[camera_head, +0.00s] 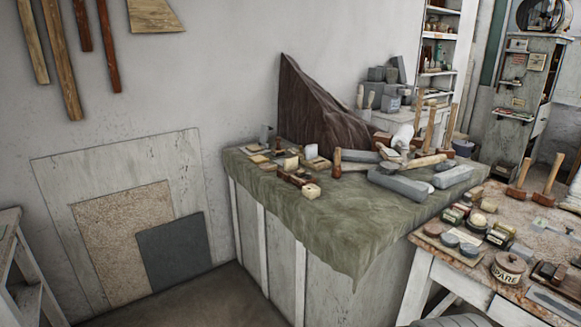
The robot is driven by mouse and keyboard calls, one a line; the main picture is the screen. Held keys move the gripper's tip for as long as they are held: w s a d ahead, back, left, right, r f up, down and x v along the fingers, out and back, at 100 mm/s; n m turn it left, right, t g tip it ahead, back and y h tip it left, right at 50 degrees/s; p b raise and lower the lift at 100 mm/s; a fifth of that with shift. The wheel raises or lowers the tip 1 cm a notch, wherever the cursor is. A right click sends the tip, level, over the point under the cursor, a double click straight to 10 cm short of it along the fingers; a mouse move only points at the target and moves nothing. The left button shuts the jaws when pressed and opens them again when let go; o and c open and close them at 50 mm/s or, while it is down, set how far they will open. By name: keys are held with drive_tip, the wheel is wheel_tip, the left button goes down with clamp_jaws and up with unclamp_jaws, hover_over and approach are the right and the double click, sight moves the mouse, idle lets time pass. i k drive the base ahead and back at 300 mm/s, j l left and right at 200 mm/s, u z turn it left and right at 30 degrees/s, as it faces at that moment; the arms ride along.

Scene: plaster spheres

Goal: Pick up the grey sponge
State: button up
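I cannot pick out the grey sponge with certainty. Two grey blocks, one long (398,185) and one shorter (453,177), lie at the right front of the green-draped bench (325,225). A flatter grey piece (360,156) lies behind them, near wooden-handled tools. Small grey round pieces (449,240) sit on the right-hand table. These are too small to tell whether any is a sponge. My gripper does not show.
A dark draped peak (312,108) rises at the back of the bench. Small blocks crowd its left side; its front middle is clear. The right-hand table (428,242) holds cups and mallets. Boards (172,253) lean on the left wall.

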sight(527, 254)
drive_tip(key=k+l+z, duration=0.1)
drive_tip(key=z, duration=1.35)
